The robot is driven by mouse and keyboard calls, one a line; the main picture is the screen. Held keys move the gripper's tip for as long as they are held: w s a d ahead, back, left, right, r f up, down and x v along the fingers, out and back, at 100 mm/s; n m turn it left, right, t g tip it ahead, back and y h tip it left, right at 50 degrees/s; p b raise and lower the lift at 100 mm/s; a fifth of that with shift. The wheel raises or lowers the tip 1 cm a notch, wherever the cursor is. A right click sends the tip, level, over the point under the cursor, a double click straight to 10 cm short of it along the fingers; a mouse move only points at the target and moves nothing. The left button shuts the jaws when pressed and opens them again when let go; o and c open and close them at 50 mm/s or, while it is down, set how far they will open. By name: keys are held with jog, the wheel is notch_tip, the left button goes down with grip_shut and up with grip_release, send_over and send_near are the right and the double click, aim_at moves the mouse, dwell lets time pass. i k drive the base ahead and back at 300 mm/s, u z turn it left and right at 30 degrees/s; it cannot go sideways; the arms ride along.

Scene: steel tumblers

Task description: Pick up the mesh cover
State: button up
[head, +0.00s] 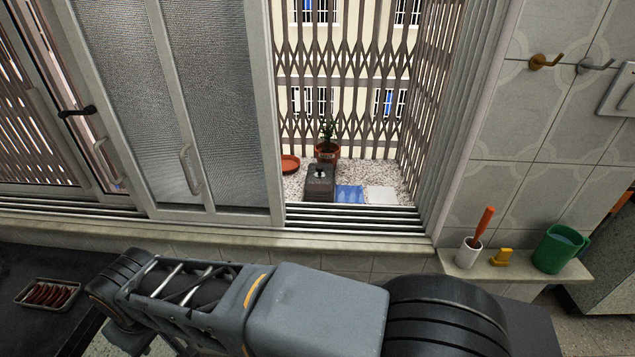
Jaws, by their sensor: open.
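A dark grey, box-shaped cover with a black knob on top, which looks like the mesh cover (319,186), stands on the speckled ledge (382,178) outside the open part of the window. Its mesh is too small to make out, and what is under it is hidden. My arm lies across the bottom of the head view, on the near side of the window. My gripper is not in view.
A potted plant (327,152) stands behind the cover, with an orange saucer (290,164) at left. A blue tile (349,194) and white tile (381,195) lie at right. The window's sliding panels (225,90) and folding grille (345,65) bound the opening.

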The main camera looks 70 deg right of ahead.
aim_at(319, 185)
jog(key=z, duration=0.45)
jog(key=k, duration=0.5)
jog(key=z, duration=1.4)
jog(key=i, duration=0.5)
jog(key=z, duration=0.2)
